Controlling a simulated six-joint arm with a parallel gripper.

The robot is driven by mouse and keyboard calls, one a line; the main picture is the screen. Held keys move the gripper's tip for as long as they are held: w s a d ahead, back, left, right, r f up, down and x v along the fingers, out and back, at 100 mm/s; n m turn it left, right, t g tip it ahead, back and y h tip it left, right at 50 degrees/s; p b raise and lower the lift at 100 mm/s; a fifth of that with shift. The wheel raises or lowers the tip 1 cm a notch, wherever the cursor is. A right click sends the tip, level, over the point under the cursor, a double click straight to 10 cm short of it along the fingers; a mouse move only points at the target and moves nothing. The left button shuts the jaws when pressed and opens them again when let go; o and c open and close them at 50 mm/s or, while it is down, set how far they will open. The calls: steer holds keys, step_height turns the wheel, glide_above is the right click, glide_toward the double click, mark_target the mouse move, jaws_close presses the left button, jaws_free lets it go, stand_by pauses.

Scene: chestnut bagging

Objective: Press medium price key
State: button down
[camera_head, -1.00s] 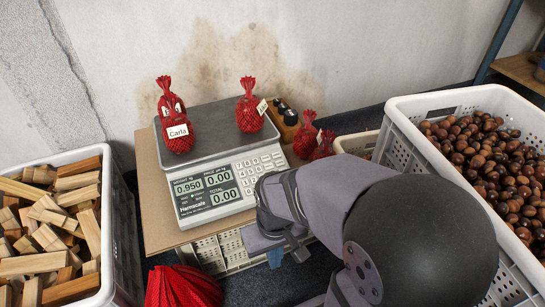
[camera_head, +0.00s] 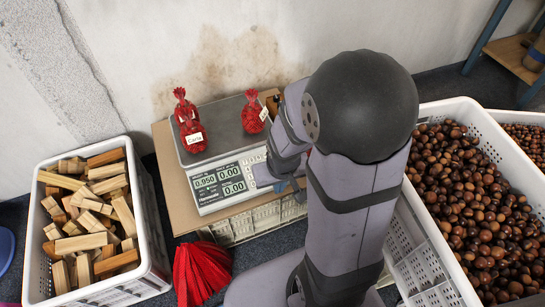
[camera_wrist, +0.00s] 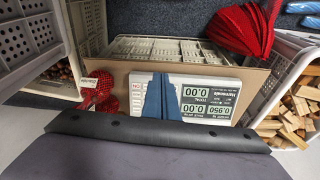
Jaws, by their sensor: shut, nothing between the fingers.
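The white scale (camera_head: 222,182) shows 0.950 for weight and 0.00 on its other two readouts; its display also shows in the wrist view (camera_wrist: 207,100). A red net bag labelled Carla (camera_head: 190,125) and a second red net bag (camera_head: 253,113) stand on its grey pan (camera_head: 220,128). My gripper (camera_wrist: 160,76) is shut and empty, its blue fingers over the scale's key area beside the display. My arm hides most of the keypad in the head view, so the medium price key cannot be made out. Contact with a key cannot be told.
A crate of wooden blocks (camera_head: 148,226) stands at left, and a crate of chestnuts (camera_head: 463,110) at right. A red net bundle (camera_head: 200,272) lies in front of the scale. The scale rests on a cardboard sheet (camera_head: 180,190) over a crate (camera_head: 240,222).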

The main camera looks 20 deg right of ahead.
steer(key=w+d+f+m+t+y+p, duration=0.1)
steer(key=w+d+m+t+p, duration=0.3)
steer(key=t, duration=0.6)
steer(key=shift+w+d+f+m+y+p, duration=0.2)
steer(key=shift+w+m+y+p, duration=0.3)
steer(key=shift+w+m+p, duration=1.4)
steer(key=shift+w+n+b, duration=0.3)
steer(key=shift+w+n, duration=0.2)
steer(key=shift+n, duration=0.1)
steer(key=shift+f, duration=0.2)
steer(key=f+b, duration=0.2)
steer(key=w+f+b, duration=0.1)
steer(key=f+b, duration=0.1)
steer(key=w+f+b, duration=0.1)
steer(key=f+b, duration=0.1)
steer(key=shift+f, duration=0.15)
steer(key=shift+w+f+b, duration=0.2)
steer(key=shift+f+b, duration=0.15)
steer(key=shift+f, duration=0.1)
steer(key=shift+w+f+b, duration=0.2)
steer(key=shift+f+b, duration=0.1)
steer(key=shift+f, duration=0.15)
steer(key=shift+f, duration=0.15)
steer(key=shift+w+f, duration=0.1)
steer(key=shift+f, duration=0.1)
